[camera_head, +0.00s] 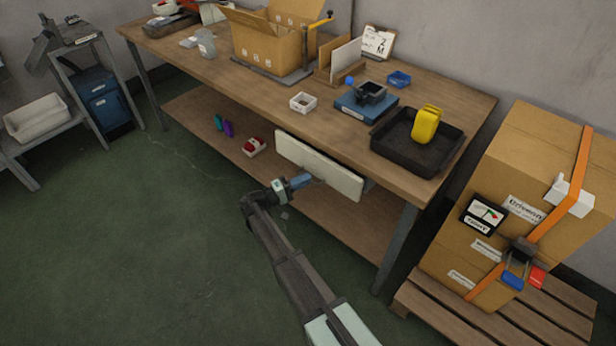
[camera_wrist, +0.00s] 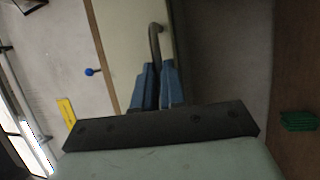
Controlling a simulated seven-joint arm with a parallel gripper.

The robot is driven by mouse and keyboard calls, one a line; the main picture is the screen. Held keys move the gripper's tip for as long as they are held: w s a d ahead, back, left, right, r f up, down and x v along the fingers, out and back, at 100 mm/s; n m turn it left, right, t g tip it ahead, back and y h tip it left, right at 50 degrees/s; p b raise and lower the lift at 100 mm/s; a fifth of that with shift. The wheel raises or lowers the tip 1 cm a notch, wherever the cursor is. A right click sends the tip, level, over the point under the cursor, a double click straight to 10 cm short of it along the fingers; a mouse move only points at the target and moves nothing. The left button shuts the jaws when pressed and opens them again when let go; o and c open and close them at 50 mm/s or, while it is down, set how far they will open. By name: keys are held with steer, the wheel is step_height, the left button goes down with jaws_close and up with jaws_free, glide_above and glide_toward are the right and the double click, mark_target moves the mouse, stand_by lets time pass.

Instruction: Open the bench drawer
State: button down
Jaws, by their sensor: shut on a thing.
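The bench drawer has a pale front panel (camera_head: 335,175), set under the front edge of the wooden workbench (camera_head: 440,178). The same pale front (camera_wrist: 128,45) fills the upper middle of the wrist view. A curved dark handle (camera_wrist: 154,32) stands out from it. My gripper (camera_head: 310,178) is at the drawer front, near its middle. In the wrist view its two blue fingers (camera_wrist: 158,75) are close together on the handle, and their tips hide part of it. How far the drawer stands out is hard to tell.
A black tray (camera_head: 385,158) with a yellow container (camera_head: 426,124) sits on the bench above the drawer's right end. A lower shelf (camera_head: 200,128) holds small items. A strapped carton (camera_head: 520,160) on a pallet (camera_head: 500,325) stands right.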

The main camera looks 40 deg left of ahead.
steer(key=s, duration=1.8)
steer(key=shift+s, duration=0.3)
steer(key=c, duration=1.2)
jaws_free()
steer(key=v, duration=1.2)
